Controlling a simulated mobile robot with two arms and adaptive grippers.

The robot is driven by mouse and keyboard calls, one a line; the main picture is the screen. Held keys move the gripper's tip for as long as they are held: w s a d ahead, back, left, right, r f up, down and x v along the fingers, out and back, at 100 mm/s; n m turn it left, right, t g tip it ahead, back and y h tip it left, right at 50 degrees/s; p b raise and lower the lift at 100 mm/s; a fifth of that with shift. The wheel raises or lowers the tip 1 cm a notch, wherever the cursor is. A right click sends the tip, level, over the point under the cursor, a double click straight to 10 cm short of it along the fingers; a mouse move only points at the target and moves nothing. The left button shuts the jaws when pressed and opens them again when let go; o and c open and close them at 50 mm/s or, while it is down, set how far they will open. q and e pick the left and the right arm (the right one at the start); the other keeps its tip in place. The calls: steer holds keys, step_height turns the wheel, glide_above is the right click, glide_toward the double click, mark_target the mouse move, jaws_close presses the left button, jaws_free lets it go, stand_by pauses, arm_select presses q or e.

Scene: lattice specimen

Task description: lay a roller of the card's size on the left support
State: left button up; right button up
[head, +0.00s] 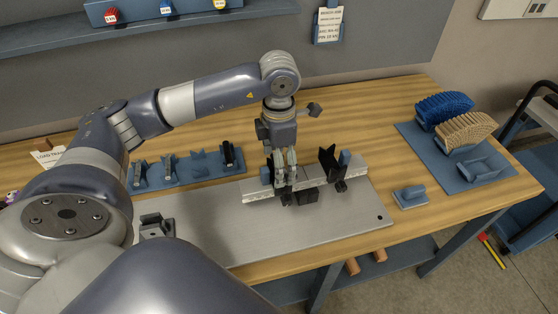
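The card (328,24) hangs on the back panel; its print is too small to read surely. A blue rack (185,180) holds several cradles. Dark rollers (228,154) seem to lie in some of them, and one cradle (199,161) looks empty. A metal rail (353,184) stands on the grey plate. The black V-shaped right support (329,163) is on it. My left gripper (286,184) points down at the rail's left half and covers most of the left support. Whether its fingers hold a roller is hard to see. My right gripper is not in view.
A blue mat (480,184) with blue (445,107) and tan (466,131) finned pieces lies at right. A small blue block (410,196) sits near the front edge. A shelf (200,20) runs along the back. The grey plate (235,245) is mostly clear in front.

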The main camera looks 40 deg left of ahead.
arm_select(q)
steer(key=o, duration=1)
steer(key=shift+s+f, duration=0.1)
steer(key=shift+f, duration=0.1)
steer(key=shift+o, duration=0.2)
steer(key=shift+r, duration=0.2)
steer(key=shift+r+p, duration=1.45)
steer(key=shift+r, duration=0.95)
step_height(320, 180, up, 12)
